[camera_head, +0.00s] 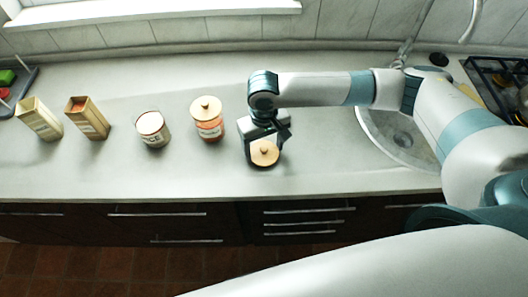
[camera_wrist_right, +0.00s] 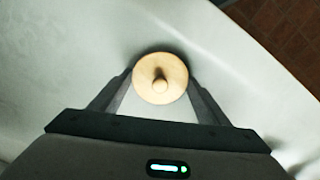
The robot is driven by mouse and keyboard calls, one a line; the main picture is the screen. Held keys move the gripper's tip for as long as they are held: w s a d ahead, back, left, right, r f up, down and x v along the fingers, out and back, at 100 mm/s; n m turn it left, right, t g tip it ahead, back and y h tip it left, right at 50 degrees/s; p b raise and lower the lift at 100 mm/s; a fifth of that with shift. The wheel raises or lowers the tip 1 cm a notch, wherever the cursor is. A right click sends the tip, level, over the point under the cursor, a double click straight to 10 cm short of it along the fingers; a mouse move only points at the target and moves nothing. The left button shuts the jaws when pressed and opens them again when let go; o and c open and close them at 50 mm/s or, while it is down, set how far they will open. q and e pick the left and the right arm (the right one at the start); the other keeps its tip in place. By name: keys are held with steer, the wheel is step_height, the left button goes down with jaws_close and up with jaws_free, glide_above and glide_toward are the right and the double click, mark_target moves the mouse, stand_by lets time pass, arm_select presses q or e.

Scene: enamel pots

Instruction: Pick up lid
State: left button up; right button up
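A round, light wooden lid with a small knob (camera_head: 264,153) is at the counter's front part, below my right gripper (camera_head: 266,148). In the right wrist view the lid (camera_wrist_right: 160,78) sits between the two fingertips of that gripper (camera_wrist_right: 160,82), one finger at each side of its rim. The fingers look very near or touching the rim; I cannot tell whether they press on it, or whether the lid rests on the counter. My left gripper is not in view.
A glass jar with a wooden lid (camera_head: 207,118) and a cream tin (camera_head: 153,129) stand left of the gripper. Two tall boxes, one cream (camera_head: 40,119) and one brown (camera_head: 87,118), stand farther left. A sink (camera_head: 402,140) and a stove (camera_head: 500,85) are at the right.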

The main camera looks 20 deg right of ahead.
mark_target(264, 149)
steer(key=shift+r, duration=0.15)
steer(key=shift+c, duration=0.3)
steer(key=shift+r+b, duration=0.45)
steer(key=shift+r, duration=0.15)
step_height(264, 149, up, 3)
steer(key=shift+f+b, duration=0.2)
steer(key=shift+b, duration=0.35)
steer(key=s+a+r+b, duration=0.1)
steer(key=s+a+r, duration=0.2)
steer(key=s+r, duration=0.4)
steer(key=s, duration=0.4)
steer(key=shift+a+b, duration=0.4)
